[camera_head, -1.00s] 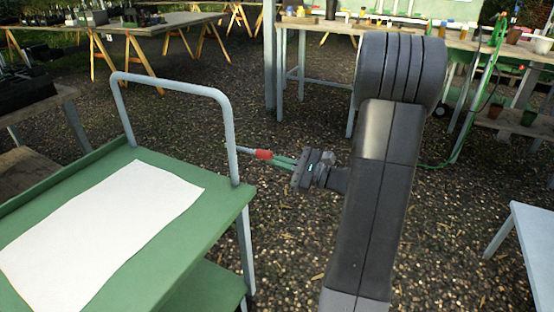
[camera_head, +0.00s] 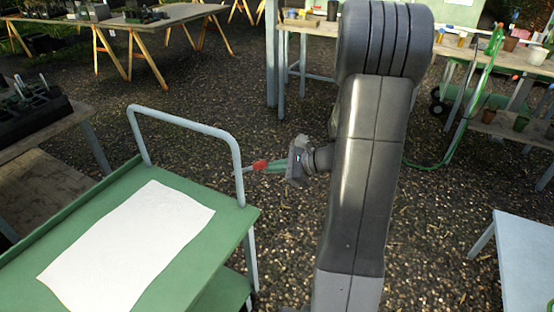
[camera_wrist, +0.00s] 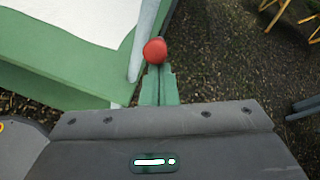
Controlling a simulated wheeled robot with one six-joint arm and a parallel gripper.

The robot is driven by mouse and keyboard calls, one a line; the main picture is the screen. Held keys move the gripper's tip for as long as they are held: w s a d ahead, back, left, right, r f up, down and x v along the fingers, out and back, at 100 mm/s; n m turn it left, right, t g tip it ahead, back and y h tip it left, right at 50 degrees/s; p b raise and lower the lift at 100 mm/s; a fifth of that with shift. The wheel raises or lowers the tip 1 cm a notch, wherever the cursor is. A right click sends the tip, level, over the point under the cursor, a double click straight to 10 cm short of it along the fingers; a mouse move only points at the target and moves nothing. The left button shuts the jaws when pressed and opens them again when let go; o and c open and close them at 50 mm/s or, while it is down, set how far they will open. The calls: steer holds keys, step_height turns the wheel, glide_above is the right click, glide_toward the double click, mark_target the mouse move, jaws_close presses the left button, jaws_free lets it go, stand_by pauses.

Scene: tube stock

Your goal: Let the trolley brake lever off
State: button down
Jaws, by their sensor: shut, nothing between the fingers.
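The trolley (camera_head: 235,222) is green with a grey tube handle and stands at the left. Its brake lever is a short grey bar with a red end (camera_head: 260,165), beside the handle's right post. In the wrist view the red end (camera_wrist: 155,50) looks round and sits beside the trolley's post. My gripper (camera_head: 272,167) has green fingers that are shut with nothing between them. The fingertips (camera_wrist: 160,70) are right at the red end, pointing towards the trolley. I cannot tell whether they touch it. Part of the lever is hidden behind the red end.
A white sheet (camera_head: 128,245) lies on the trolley top. A pale table (camera_head: 525,255) stands at the right. Benches with pots stand behind, and a bench with a black tray (camera_head: 35,120) is at the left. Gravel floor between them is open.

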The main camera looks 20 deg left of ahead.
steer(key=shift+a+r+h, duration=0.2)
steer(key=shift+r+h, duration=0.1)
steer(key=shift+r, duration=0.2)
steer(key=shift+r+p, duration=0.75)
steer(key=shift+p, duration=0.1)
